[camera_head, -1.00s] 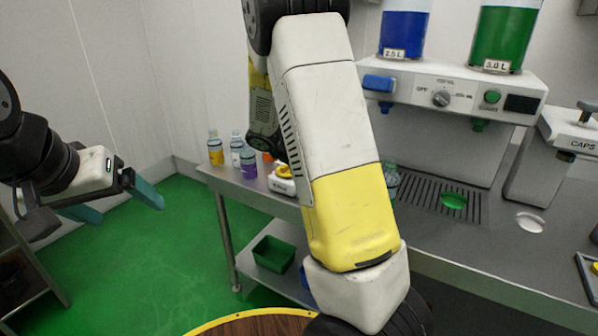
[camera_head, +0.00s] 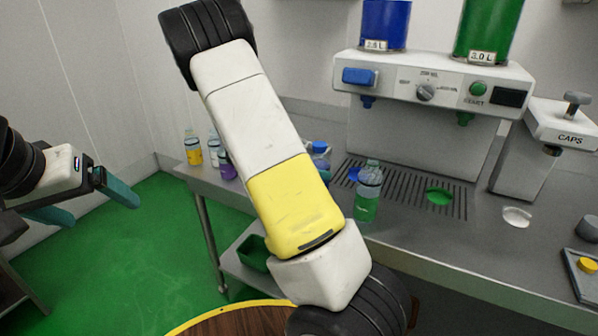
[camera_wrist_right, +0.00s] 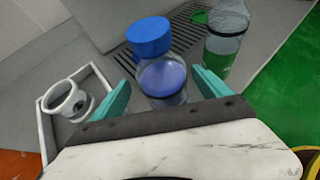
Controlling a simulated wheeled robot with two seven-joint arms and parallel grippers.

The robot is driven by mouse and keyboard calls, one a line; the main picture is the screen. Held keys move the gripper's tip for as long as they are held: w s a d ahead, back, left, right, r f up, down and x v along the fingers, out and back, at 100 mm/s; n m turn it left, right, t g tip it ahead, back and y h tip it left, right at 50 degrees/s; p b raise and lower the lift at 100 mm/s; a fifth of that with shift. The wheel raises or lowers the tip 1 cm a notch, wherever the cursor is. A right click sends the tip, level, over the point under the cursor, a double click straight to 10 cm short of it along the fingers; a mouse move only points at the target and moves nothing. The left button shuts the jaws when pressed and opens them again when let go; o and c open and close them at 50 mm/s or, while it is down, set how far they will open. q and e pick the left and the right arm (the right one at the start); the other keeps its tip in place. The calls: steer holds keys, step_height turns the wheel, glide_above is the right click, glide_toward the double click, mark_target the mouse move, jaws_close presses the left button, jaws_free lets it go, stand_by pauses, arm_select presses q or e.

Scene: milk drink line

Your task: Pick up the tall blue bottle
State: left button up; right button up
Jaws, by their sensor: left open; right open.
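A clear bottle with a blue cap and blue contents (camera_head: 320,158) stands on the steel counter, partly hidden behind my right arm in the head view. In the right wrist view the blue bottle (camera_wrist_right: 160,72) stands upright between the teal fingers of my right gripper (camera_wrist_right: 160,92). The fingers are open, with a gap visible on each side of the bottle. My left gripper (camera_head: 86,202) is open and empty over the floor, far left of the counter.
A green bottle (camera_head: 367,192) stands to the right of the blue one, also close by in the wrist view (camera_wrist_right: 226,45). A white-rimmed tray with a white ring-shaped part (camera_wrist_right: 68,101) lies left. Yellow (camera_head: 193,150) and purple (camera_head: 227,167) bottles stand at the counter's left end.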

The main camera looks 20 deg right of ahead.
steer(key=x, duration=0.5)
steer(key=shift+s+f, duration=0.2)
steer(key=shift+f, duration=0.05)
jaws_close()
